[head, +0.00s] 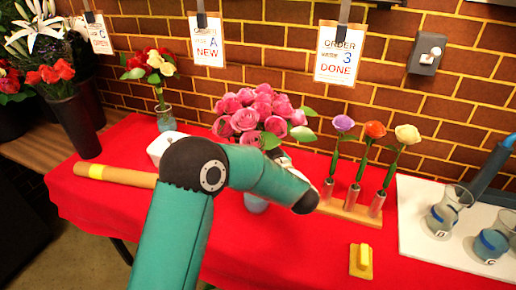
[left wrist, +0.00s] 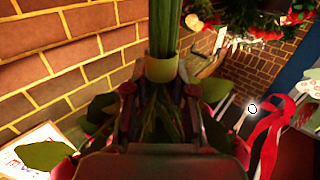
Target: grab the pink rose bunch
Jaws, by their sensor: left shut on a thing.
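The pink rose bunch (head: 247,112), with green leaves, shows in the middle of the head view, above and behind my left arm. In the left wrist view its green stems (left wrist: 165,28) run up to the top edge, with a pale band (left wrist: 161,69) around them. My left gripper (left wrist: 160,98) is shut on the stems beside this band, one finger on each side. In the head view my arm hides the fingers and stems. A light blue vase (head: 256,203) shows just below the arm. I cannot tell whether the stem ends are inside it. My right gripper is not in view.
A wooden rack (head: 345,208) with three single roses stands right of the bunch. A small mixed bouquet in a glass vase (head: 166,120) stands at the back left. Glass beakers (head: 490,245) stand on a white tray (head: 420,235) at right.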

